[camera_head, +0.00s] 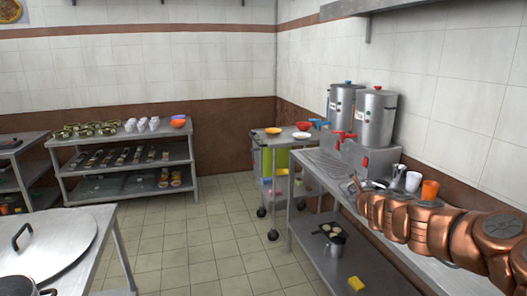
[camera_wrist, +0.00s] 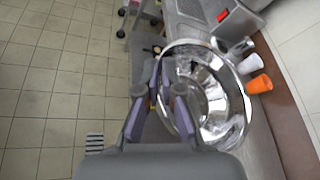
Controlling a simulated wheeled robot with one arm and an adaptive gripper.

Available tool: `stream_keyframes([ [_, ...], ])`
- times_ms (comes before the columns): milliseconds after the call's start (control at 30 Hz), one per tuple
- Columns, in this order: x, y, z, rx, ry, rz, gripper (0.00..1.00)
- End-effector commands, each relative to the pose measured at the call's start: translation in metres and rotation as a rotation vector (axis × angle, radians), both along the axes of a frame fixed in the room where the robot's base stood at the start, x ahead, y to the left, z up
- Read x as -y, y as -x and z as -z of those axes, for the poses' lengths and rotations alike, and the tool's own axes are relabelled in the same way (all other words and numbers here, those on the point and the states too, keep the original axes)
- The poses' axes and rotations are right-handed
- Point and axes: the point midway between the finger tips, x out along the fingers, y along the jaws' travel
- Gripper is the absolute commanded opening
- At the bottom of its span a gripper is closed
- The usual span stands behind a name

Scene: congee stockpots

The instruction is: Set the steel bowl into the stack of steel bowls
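A shiny steel bowl (camera_wrist: 212,98) fills the middle right of the wrist view, its open side facing the camera. My gripper (camera_wrist: 163,68) has its two fingers drawn together at the bowl's left rim, and it appears to pinch that rim. In the head view, my gripper (camera_head: 356,184) is small at the far end of my arm, above the right-hand counter. The bowl (camera_head: 374,185) there is partly hidden by my arm. I cannot make out a separate stack of steel bowls; it may be hidden behind or below the bowl.
An orange cup (camera_head: 429,190) and a steel cup (camera_head: 413,181) stand on the counter (camera_head: 322,164) close to the bowl. Two steel urns (camera_head: 375,118) stand farther back. A pot (camera_head: 330,236) and a yellow sponge (camera_head: 356,283) are on the shelf below. The floor on the left is clear.

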Motion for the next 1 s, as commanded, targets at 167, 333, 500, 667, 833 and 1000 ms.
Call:
stream_keyframes([
  [167,-0.054,-0.009,-0.016,-0.001,0.002,0.004,0.00],
  [333,-0.081,-0.012,-0.022,-0.001,0.000,0.016,0.00],
  [500,-0.092,-0.011,-0.023,-0.003,-0.002,0.025,0.00],
  [667,-0.095,0.004,-0.018,-0.014,-0.009,0.069,0.00],
  [833,-0.098,0.034,-0.007,-0.026,-0.017,0.155,0.00],
  [1000,-0.096,0.064,-0.002,-0.020,-0.012,0.238,0.00],
])
